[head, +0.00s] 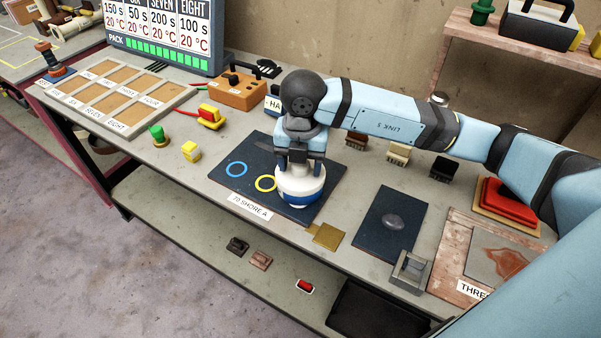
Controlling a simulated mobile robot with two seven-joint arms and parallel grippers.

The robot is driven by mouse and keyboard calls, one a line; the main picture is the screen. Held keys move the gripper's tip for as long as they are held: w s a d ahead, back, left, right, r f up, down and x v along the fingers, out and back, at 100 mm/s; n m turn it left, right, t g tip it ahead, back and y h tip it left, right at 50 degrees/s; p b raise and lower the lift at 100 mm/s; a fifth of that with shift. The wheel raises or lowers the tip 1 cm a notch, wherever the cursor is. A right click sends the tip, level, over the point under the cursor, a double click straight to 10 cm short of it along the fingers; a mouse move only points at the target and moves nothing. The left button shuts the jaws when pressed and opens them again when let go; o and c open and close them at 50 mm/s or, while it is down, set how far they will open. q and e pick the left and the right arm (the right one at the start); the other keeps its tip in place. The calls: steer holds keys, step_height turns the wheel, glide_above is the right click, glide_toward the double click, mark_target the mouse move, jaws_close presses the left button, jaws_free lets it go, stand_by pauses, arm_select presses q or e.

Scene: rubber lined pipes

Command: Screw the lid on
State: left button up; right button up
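A squat round container, white above with a blue band below (298,190), stands upright on a dark mat (240,150) with a "70 SHORE A" label at its front edge. Its white top (301,176) looks like the lid; I cannot make out a seam between lid and body. My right gripper (299,164) points straight down over the white top, with its dark fingers at or touching it. The fingers partly hide the top, so I cannot tell whether they are closed on it. My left gripper is not in view.
A brass-coloured square (327,236) lies in front. A second dark mat (376,248) holds a grey lump (393,222). Brush-like blocks (398,154) stand behind.

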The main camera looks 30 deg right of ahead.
steer(key=shift+o, duration=0.5)
steer(key=shift+r, duration=0.95)
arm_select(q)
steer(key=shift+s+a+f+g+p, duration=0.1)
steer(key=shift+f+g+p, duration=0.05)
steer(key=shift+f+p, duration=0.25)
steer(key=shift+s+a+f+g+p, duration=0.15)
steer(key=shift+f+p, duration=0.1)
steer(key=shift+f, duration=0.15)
arm_select(e)
step_height(320, 180, up, 12)
steer(key=shift+d, duration=0.15)
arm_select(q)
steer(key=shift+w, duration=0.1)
arm_select(e)
steer(key=shift+s, duration=0.15)
